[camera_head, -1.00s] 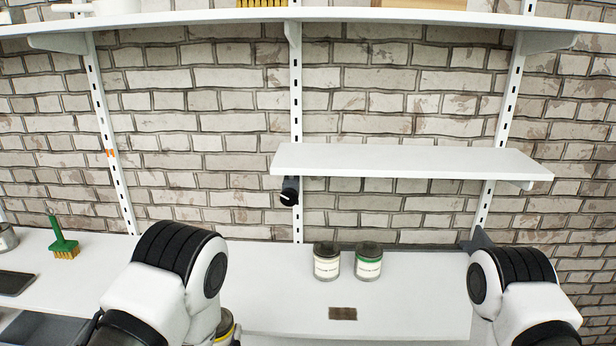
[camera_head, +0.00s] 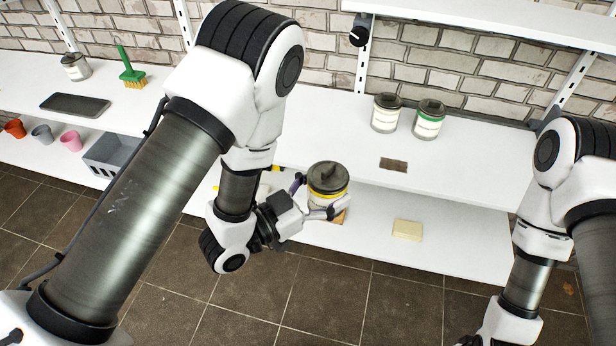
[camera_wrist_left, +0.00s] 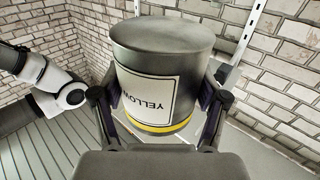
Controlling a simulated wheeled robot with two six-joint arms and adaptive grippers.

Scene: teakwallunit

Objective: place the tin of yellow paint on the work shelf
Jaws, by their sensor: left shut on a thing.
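The tin of yellow paint (camera_head: 328,178) has a dark grey lid and a yellow band. My left gripper (camera_head: 318,204) is shut on its sides and holds it in front of the long white work shelf (camera_head: 462,160). In the left wrist view the tin (camera_wrist_left: 160,50) sits between both fingers, its "YELLOW" label facing the camera and appearing turned over. The shelf carries a tin with a pale label (camera_head: 386,114) and a green-banded tin (camera_head: 429,120). My right arm is at the right; its gripper's fingers are outside the picture.
A brown patch (camera_head: 394,164) lies on the shelf in front of the two tins. A lower shelf (camera_head: 460,240) holds a pale block (camera_head: 407,230). A green brush (camera_head: 131,72), another tin (camera_head: 75,66) and a dark tray (camera_head: 75,104) are at the left. Bare shelf surrounds the brown patch.

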